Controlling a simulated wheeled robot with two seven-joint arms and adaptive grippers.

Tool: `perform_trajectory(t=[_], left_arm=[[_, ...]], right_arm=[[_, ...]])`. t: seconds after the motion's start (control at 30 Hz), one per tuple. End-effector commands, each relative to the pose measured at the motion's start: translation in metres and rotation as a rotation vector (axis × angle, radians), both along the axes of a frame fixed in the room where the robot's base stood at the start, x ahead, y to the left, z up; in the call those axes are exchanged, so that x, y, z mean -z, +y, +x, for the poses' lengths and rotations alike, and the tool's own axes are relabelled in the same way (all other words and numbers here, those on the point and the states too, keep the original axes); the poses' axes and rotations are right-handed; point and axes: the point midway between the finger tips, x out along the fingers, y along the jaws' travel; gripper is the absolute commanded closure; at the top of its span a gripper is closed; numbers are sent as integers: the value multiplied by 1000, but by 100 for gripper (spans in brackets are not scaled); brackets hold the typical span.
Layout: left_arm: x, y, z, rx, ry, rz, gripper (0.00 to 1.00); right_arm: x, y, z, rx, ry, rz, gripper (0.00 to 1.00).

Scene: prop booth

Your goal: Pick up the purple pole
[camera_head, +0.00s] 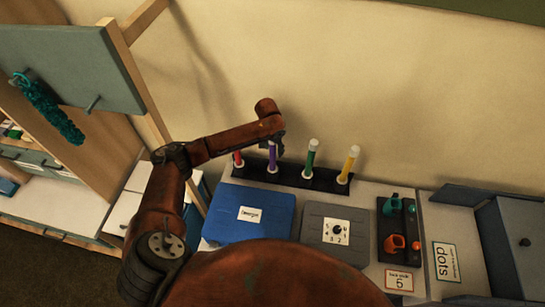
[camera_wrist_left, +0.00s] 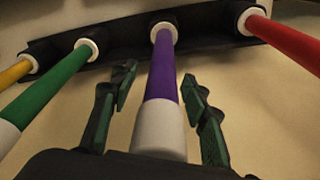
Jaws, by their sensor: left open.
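The purple pole (camera_head: 272,157) stands upright in a dark rack (camera_head: 291,179) against the wall, between a red pole (camera_head: 238,159) and a green pole (camera_head: 311,157). A yellow pole (camera_head: 348,166) stands at the rack's right end. My left gripper (camera_head: 279,140) is at the top of the purple pole. In the left wrist view, the open left gripper (camera_wrist_left: 160,97) has one finger on each side of the purple pole (camera_wrist_left: 162,79), with gaps visible on both sides. The pole's white end is close to the palm. My right gripper is not in view.
A blue box (camera_head: 251,210) and a grey box with a dial (camera_head: 335,228) lie in front of the rack. A dark tray with orange and teal items (camera_head: 399,231) and a grey cabinet (camera_head: 508,245) stand right. A pegboard (camera_head: 75,68) with a teal hanging is left.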

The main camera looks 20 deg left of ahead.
Motion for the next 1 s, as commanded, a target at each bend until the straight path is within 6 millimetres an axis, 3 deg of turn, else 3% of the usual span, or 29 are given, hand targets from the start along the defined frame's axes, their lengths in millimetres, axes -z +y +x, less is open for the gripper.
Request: perform_trajectory(t=[0.17, 0.8, 1.0], left_arm=[[0, 0, 0, 0, 0, 0, 58], [0, 0, 0, -1, 0, 1, 100], [0, 1, 0, -1, -1, 1, 100]], right_arm=[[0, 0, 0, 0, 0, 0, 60], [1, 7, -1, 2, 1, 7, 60], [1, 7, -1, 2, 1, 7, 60]])
